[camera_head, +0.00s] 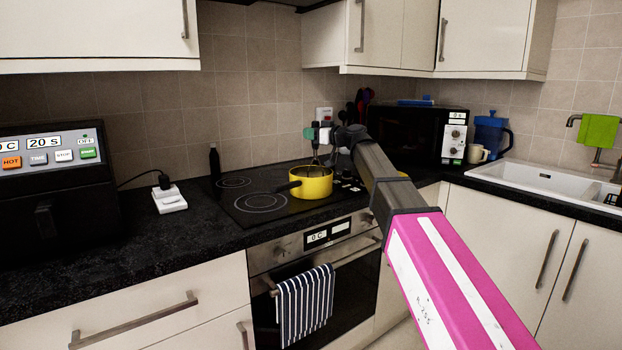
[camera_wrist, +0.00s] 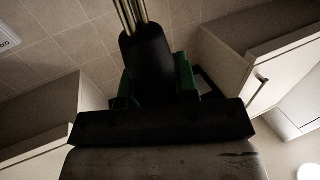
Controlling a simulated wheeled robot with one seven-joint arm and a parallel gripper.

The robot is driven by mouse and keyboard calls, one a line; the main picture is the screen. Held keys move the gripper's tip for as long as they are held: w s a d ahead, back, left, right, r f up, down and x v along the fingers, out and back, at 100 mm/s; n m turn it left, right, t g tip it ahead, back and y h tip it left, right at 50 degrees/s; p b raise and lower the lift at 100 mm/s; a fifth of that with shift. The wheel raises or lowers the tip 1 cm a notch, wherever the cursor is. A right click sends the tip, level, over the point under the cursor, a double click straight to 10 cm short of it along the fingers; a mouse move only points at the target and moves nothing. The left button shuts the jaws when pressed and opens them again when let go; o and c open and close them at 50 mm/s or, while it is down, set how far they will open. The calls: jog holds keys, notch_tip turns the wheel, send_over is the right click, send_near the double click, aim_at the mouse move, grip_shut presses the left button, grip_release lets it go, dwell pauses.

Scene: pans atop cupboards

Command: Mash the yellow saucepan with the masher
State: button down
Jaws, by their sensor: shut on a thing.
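The yellow saucepan (camera_head: 311,183) stands on the black hob (camera_head: 262,202), with its dark handle pointing left. My gripper (camera_head: 320,136) is above the saucepan and is shut on the masher (camera_head: 315,154). The masher hangs down toward the pan; its lower end is small, and I cannot tell whether it touches the inside. In the wrist view the masher's black handle (camera_wrist: 147,62) sits between the green finger pads of my gripper (camera_wrist: 160,80), with metal rods rising from it. The masher's head is out of that view.
A black microwave (camera_head: 415,134), a mug (camera_head: 477,153) and a blue jug (camera_head: 490,134) stand to the right. A black appliance (camera_head: 62,185) and a socket block (camera_head: 169,199) are on the left. A dark bottle (camera_head: 214,163) stands behind the hob. Wall cupboards (camera_head: 490,35) hang above.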

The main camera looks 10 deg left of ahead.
jog(key=shift+s+x, duration=0.15)
jog(key=shift+x, duration=0.7)
jog(key=shift+s+x, duration=0.1)
jog(key=shift+x, duration=0.7)
jog(key=shift+a+f, duration=0.1)
jog(key=shift+f, duration=1.7)
notch_tip(320, 180, up, 2)
jog(key=shift+r, duration=0.1)
